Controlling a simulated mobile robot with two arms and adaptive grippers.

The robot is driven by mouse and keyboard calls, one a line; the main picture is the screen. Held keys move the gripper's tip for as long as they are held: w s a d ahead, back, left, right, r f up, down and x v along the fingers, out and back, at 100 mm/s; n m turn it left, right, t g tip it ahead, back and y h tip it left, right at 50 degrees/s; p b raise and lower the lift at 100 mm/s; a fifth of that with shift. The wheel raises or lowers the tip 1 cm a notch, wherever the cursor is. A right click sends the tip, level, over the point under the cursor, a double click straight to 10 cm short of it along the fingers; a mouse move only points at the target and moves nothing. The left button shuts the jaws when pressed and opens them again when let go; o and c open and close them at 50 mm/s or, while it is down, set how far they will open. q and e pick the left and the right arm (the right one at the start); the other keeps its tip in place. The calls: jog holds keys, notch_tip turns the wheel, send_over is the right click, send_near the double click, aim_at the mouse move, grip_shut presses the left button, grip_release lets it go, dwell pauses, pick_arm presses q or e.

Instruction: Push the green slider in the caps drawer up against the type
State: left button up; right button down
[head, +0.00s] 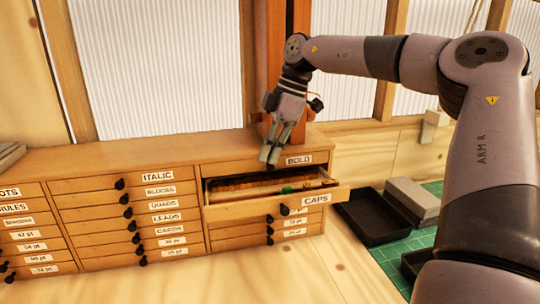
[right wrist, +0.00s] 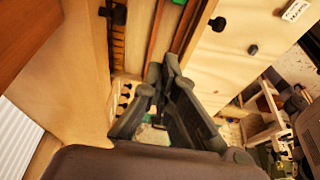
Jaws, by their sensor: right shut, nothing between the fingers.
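The caps drawer (head: 277,206) is pulled out of the cabinet, below the BOLD drawer. A row of brown type (head: 240,183) lies along its inside. The small green slider (head: 289,190) sits toward the right part of the drawer. A small green patch at the top edge of the right wrist view (right wrist: 179,2) looks like the slider, mostly cut off. My right gripper (head: 269,156) points down near the back of the drawer, left of the slider, and is shut and empty. It also shows in the right wrist view (right wrist: 160,75). Whether it touches anything is unclear. My left gripper is not in view.
The wooden cabinet (head: 100,165) has several labelled, closed drawers with black knobs. A wooden post (head: 277,60) stands behind my right gripper. A black tray (head: 368,217) and grey blocks (head: 412,197) lie right of the drawer, near a green mat (head: 395,256).

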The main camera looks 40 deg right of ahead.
aim_at(288, 192)
jog(key=p+x, duration=0.2)
jog(key=x, duration=0.6)
jog(key=shift+f+p, duration=0.1)
jog(key=shift+p, duration=0.2)
jog(key=d+p, duration=0.1)
jog(key=s+d, duration=0.1)
jog(key=shift+s+d+p, duration=0.3)
jog(key=shift+d+p, duration=0.05)
jog(key=shift+d, duration=0.05)
jog(key=shift+s+d, duration=0.25)
jog(key=shift+d, duration=0.1)
jog(key=shift+w, duration=0.1)
jog(key=shift+w+a, duration=0.1)
jog(key=shift+s+d, duration=0.45)
jog(key=shift+d, duration=0.25)
jog(key=shift+s+d, duration=0.4)
jog(key=shift+d, duration=0.3)
